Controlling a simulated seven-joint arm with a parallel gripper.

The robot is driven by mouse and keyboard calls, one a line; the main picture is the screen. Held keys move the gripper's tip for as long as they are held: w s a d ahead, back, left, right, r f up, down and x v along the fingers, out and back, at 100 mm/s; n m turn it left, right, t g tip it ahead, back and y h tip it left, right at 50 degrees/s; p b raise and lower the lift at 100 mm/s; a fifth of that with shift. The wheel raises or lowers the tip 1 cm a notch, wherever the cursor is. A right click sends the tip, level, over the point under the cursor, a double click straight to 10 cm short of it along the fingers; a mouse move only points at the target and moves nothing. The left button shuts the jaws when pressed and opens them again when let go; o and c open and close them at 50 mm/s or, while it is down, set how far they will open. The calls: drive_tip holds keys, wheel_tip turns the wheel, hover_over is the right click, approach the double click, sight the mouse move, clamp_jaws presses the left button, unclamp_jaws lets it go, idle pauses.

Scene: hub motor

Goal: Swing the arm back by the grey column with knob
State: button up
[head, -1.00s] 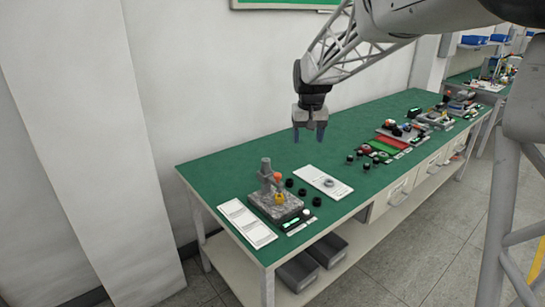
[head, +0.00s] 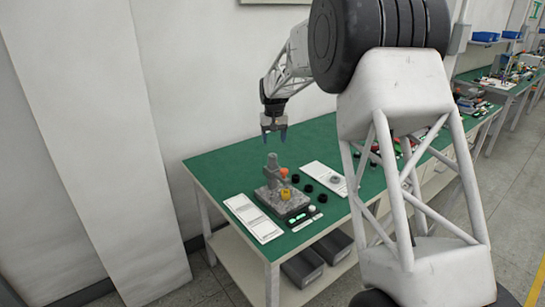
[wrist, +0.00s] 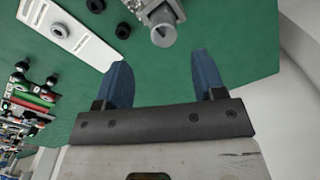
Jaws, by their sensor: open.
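The grey column with knob (head: 273,165) rises from a grey block-like base (head: 271,198) near the left end of the green table. An orange part (head: 284,172) and a yellow part (head: 285,194) sit on the same fixture. My gripper (head: 274,134) is open and empty, above and slightly behind the column in the head view. In the wrist view the blue fingers of my gripper (wrist: 165,80) stand apart with nothing between them. The column top (wrist: 163,34) shows just beyond the fingertips, and the rest of the fixture is cut off by the top edge.
A white sheet (head: 254,218) lies left of the fixture. Black round parts (head: 308,188) and a white plate with a ring (head: 324,178) lie right of it. The green table (head: 225,170) is bare behind. A wall stands behind the table.

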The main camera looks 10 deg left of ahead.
sight(272, 154)
drive_tip(key=shift+w+a+f, duration=0.2)
drive_tip(key=shift+w+a, duration=0.05)
drive_tip(key=shift+a, duration=0.05)
drive_tip(key=shift+f, duration=0.15)
drive_tip(key=shift+f, duration=3.8)
clamp_jaws()
